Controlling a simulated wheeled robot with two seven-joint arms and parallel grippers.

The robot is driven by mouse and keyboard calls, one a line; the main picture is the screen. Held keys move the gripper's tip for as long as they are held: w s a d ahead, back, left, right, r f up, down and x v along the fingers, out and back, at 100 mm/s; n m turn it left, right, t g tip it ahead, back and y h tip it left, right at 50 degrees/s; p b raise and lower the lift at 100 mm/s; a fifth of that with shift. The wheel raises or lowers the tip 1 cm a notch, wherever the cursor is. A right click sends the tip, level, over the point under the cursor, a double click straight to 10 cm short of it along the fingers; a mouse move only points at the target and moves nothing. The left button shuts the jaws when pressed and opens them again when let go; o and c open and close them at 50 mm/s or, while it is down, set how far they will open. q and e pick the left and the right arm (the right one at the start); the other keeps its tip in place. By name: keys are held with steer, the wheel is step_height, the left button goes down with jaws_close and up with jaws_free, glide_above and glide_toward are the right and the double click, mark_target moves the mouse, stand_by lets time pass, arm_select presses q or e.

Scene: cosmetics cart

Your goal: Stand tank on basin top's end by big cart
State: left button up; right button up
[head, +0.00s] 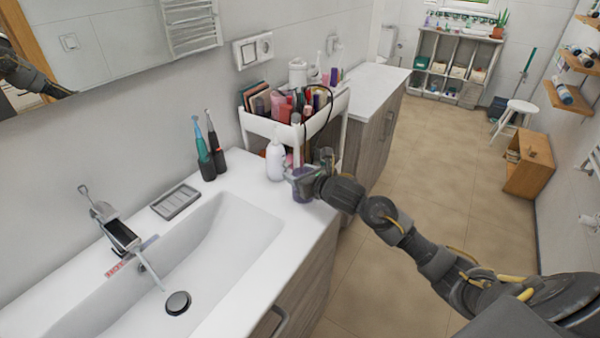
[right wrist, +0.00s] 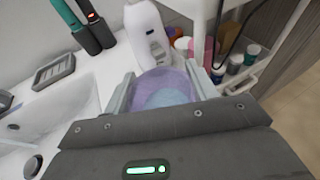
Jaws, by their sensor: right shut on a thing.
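The tank (head: 302,191) is a small purple-blue translucent container. It is at the far end of the white basin top (head: 258,192), beside the big cart (head: 262,122). My right gripper (head: 303,174) is shut on the tank; in the right wrist view the fingers sit on both sides of the tank (right wrist: 168,90). The tank looks upright, at or just above the surface; I cannot tell whether it touches. The gripper hides part of it. My left gripper is not in view.
A white pump bottle (head: 275,160) stands close to the left of the tank. Two electric toothbrushes (head: 210,150) and a grey soap dish (head: 176,202) are further left, by the sink bowl (head: 215,255). The cart holds several bottles. The basin top's front edge is close to the tank.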

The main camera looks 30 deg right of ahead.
steer(key=shift+f, duration=0.1)
steer(key=shift+f, duration=0.15)
steer(key=o, duration=1)
steer(key=shift+r, duration=0.25)
steer(key=shift+s, duration=0.35)
steer(key=b+v, duration=0.1)
steer(key=v, duration=1)
steer(key=shift+s, duration=0.2)
